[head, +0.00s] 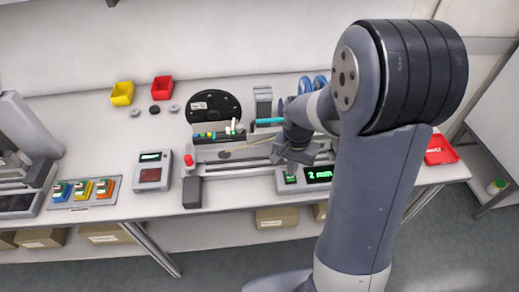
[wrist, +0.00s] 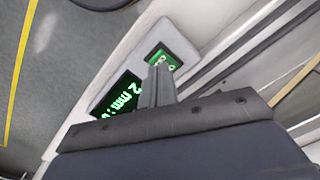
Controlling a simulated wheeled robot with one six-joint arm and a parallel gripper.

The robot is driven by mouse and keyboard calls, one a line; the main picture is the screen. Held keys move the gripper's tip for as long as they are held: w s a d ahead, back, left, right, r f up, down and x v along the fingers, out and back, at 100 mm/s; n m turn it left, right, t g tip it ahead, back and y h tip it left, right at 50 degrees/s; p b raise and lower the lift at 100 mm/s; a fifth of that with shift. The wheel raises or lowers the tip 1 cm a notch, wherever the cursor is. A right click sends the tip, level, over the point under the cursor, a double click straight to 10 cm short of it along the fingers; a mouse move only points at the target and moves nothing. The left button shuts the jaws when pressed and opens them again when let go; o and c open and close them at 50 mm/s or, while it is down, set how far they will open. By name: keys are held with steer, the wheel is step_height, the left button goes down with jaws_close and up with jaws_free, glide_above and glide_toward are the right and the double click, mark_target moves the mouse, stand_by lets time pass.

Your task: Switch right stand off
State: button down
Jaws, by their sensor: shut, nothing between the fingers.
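The right stand's control panel (head: 281,188) is at the front of the bench, with a lit green switch (head: 291,179) and a black display (head: 319,174) with green text starting "2 mm". In the wrist view the green switch (wrist: 163,56) and the display (wrist: 117,98) sit on the pale panel (wrist: 185,47). My gripper (head: 291,174) is shut and empty, pointing down at the green switch. In the wrist view its fingertips (wrist: 159,67) overlap the switch's lower edge. I cannot tell whether they touch it.
A box with a red button (head: 151,175) and small display stands left of centre. A red knob (head: 188,160) is on the rail device. Yellow (head: 122,94) and red (head: 162,88) bins stand at the back.

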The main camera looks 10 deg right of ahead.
steer(key=shift+f+b, duration=0.9)
steer(key=shift+f, duration=0.25)
stand_by(0.6)
steer(key=shift+r, duration=0.1)
steer(key=shift+r+p, duration=2.8)
steer(key=shift+r, duration=0.7)
steer(key=shift+f, duration=0.1)
